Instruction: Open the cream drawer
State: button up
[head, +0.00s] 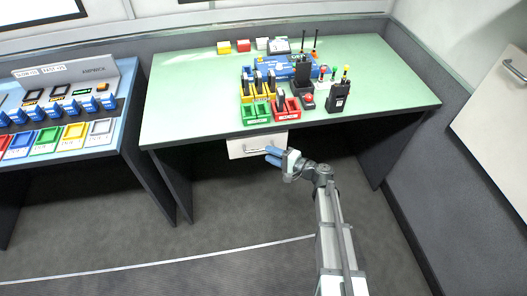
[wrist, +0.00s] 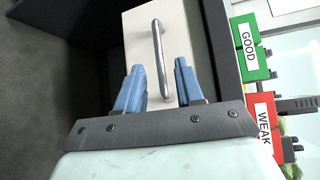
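The cream drawer (head: 240,149) sits under the front edge of the green-topped desk in the head view, and its front looks flush or nearly so. Its silver bar handle (head: 262,150) runs across the front. In the wrist view the cream drawer front (wrist: 185,30) fills the upper middle, with the handle (wrist: 160,55) between my fingers. My gripper (head: 272,155) has blue fingers and is at the handle's right end in the head view. In the wrist view my gripper (wrist: 162,82) is open, with a gap on both sides of the handle. Whether the fingertips touch the drawer front is unclear.
A blue-topped desk (head: 110,140) stands at left. The floor (head: 210,230) before the drawer is clear except for my arm.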

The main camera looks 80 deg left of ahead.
jog(key=shift+x, duration=2.05)
jog(key=shift+c, duration=0.3)
grip_shut()
